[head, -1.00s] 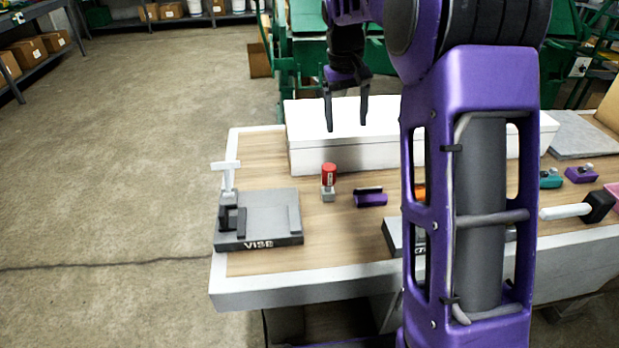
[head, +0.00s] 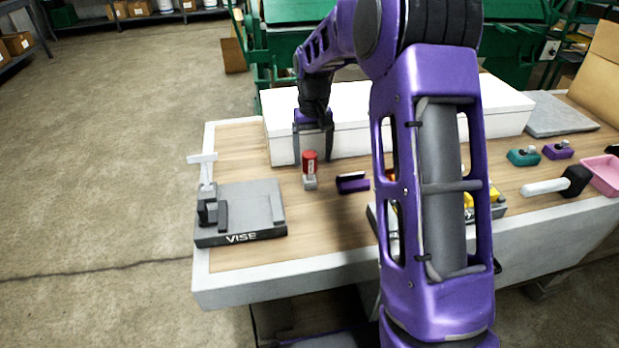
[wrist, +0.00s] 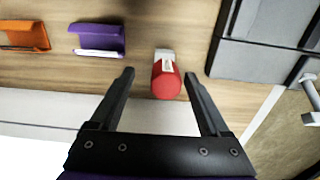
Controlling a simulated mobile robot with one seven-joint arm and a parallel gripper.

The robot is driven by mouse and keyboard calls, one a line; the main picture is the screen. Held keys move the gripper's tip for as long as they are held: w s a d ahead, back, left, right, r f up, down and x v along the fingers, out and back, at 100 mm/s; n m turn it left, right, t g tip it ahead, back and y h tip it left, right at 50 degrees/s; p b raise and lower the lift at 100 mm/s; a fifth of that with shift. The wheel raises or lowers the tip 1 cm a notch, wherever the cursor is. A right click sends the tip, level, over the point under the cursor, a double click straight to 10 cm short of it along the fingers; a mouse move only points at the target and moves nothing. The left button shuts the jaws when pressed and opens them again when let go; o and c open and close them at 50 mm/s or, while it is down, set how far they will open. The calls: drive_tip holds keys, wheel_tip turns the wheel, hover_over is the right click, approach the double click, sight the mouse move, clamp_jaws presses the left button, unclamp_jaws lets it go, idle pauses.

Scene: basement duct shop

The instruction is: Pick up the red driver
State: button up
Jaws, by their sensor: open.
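The red driver (head: 310,162) stands upright on the wooden bench top, with a red upper part, a pale label and a grey lower end. In the wrist view the red driver (wrist: 166,78) lies between and just beyond the fingertips, seen from above. My gripper (head: 313,160) is open and empty, with its fingers pointing down close to the driver. In the wrist view my gripper (wrist: 159,74) has its two dark fingers spread apart, one on either side of the driver's line. I cannot tell the exact height gap between the fingertips and the driver.
A grey vise (head: 240,212) stands left of the driver, and a purple block (head: 353,184) sits to its right. A long white box (head: 282,140) is behind. An orange block (wrist: 24,36) is farther along. Bench wood between vise and driver is clear.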

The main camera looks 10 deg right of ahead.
sight(310, 170)
drive_tip(key=f, duration=0.3)
drive_tip(key=f+b, duration=0.1)
drive_tip(key=f, duration=0.1)
drive_tip(key=shift+w+a, duration=0.2)
drive_tip(key=shift+a, duration=0.15)
clamp_jaws()
